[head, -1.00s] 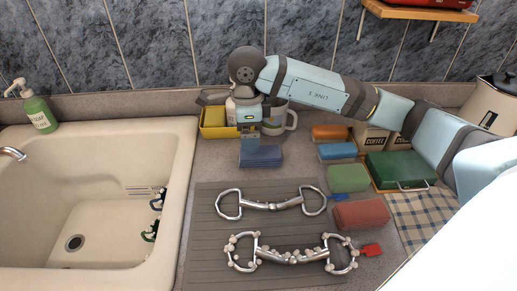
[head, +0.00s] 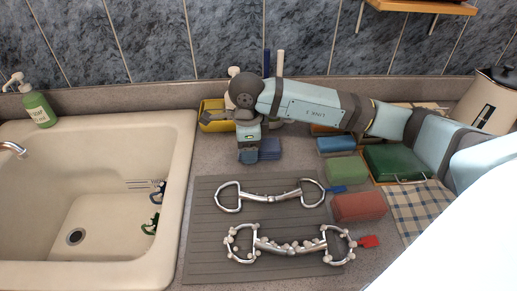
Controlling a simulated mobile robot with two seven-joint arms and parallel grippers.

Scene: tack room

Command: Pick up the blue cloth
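A dark blue folded cloth (head: 270,149) lies on the grey counter behind the grooved mat, right of the sink. My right gripper (head: 249,156) points down at the cloth's left part and covers some of it. Its fingertips are at the cloth, but I cannot tell whether they are closed on it. A lighter blue block (head: 337,145) lies further right, apart from the gripper. My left gripper is not in view.
The grooved mat (head: 205,250) holds two metal bits (head: 271,197), the front one (head: 290,246) dotted with pale lumps. A green block (head: 346,170), a red block (head: 360,207) and a green box (head: 395,163) lie right. A yellow container (head: 212,122) stands behind; the sink (head: 185,165) is left.

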